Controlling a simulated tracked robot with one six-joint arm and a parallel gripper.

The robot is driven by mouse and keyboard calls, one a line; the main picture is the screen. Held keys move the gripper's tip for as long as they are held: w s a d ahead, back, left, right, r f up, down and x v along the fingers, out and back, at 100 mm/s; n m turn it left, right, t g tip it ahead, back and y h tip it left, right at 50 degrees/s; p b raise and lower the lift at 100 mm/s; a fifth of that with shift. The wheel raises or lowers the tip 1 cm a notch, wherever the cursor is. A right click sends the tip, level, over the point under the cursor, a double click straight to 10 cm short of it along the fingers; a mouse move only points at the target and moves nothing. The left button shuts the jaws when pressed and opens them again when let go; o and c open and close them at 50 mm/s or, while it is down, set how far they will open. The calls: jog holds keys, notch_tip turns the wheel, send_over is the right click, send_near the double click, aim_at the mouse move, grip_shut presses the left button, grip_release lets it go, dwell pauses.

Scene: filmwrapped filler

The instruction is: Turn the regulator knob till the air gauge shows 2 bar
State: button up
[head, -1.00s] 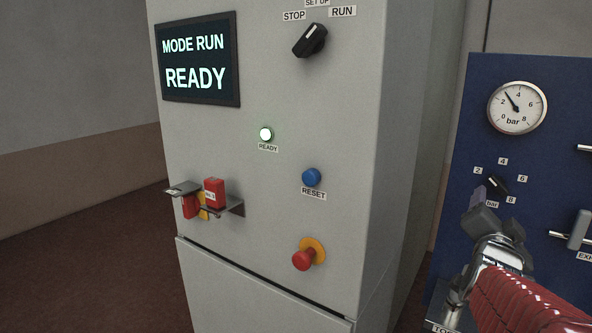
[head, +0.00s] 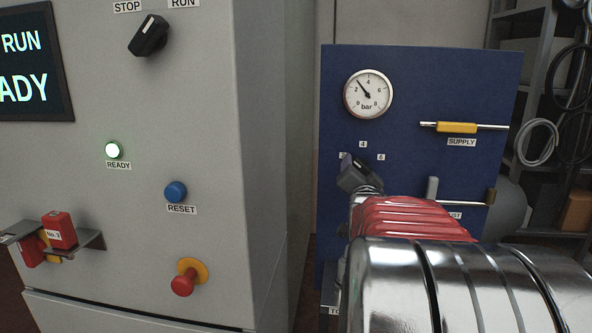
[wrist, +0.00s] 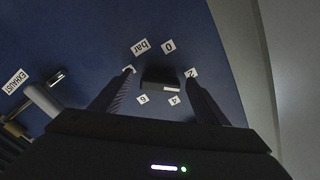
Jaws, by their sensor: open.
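The round white air gauge (head: 368,94) is at the upper left of the blue panel in the head view. Its needle points up and left, between 2 and 4, at about 3 bar. The black regulator knob (wrist: 160,78) shows in the wrist view, with number labels around it. My gripper (wrist: 160,88) is open, with one finger to each side of the knob and a gap visible on both sides. In the head view my gripper (head: 358,172) hides the knob and the lower labels.
The blue panel (head: 420,85) also carries a yellow supply handle (head: 457,127) and a grey exhaust lever (head: 432,188) right of my gripper. A grey cabinet with a blue reset button (head: 176,192) and red stop button (head: 184,283) stands at left. Shelving is at far right.

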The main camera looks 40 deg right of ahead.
jog(key=shift+w, duration=0.1)
jog(key=shift+c, duration=0.3)
jog(key=c, duration=1)
jog(key=shift+n, duration=0.4)
jog(key=shift+d+f+n, duration=0.1)
jog(key=shift+n, duration=1.9)
jog(key=o, duration=1.1)
jog(key=shift+c, duration=0.2)
